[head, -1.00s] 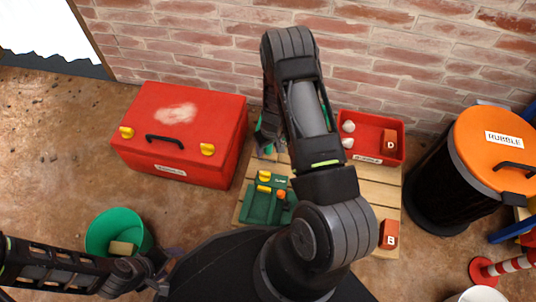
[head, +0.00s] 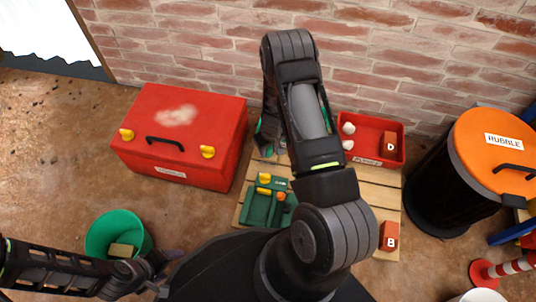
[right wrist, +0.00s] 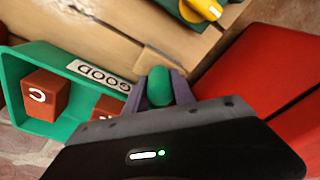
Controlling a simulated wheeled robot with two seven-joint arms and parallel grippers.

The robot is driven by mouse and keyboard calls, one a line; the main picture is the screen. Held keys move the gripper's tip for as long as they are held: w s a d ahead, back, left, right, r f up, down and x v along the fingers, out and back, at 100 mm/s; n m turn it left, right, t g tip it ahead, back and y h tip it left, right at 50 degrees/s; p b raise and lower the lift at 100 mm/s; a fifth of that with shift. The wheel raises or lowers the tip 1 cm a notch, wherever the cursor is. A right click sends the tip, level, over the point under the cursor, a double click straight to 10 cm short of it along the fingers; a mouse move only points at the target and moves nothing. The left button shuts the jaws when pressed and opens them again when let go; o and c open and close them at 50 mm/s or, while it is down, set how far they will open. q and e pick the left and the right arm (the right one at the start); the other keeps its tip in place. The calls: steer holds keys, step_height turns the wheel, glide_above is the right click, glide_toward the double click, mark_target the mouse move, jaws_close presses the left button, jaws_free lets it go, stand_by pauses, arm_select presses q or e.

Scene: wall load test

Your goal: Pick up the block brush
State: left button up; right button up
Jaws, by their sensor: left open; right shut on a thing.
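My right gripper (right wrist: 158,88) is shut on a rounded green thing (right wrist: 159,86), which I take for the block brush. Only its end shows between the two purple-grey fingers in the right wrist view; the rest is hidden. Wooden slats (right wrist: 110,40) lie below. My left gripper (head: 170,264) is open at the lower left, right of a green bucket (head: 92,240).
A red lidded box (head: 225,150) stands left of the slatted top (head: 384,190). On the slats are a green panel with knobs (head: 258,212), a red tray (head: 368,121) and block B (head: 389,236). A black bin with orange lid (head: 485,150) stands right. A brick wall is behind.

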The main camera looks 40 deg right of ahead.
jaws_close()
step_height(320, 180, up, 9)
steer(key=p, duration=0.4)
steer(key=shift+r, duration=0.55)
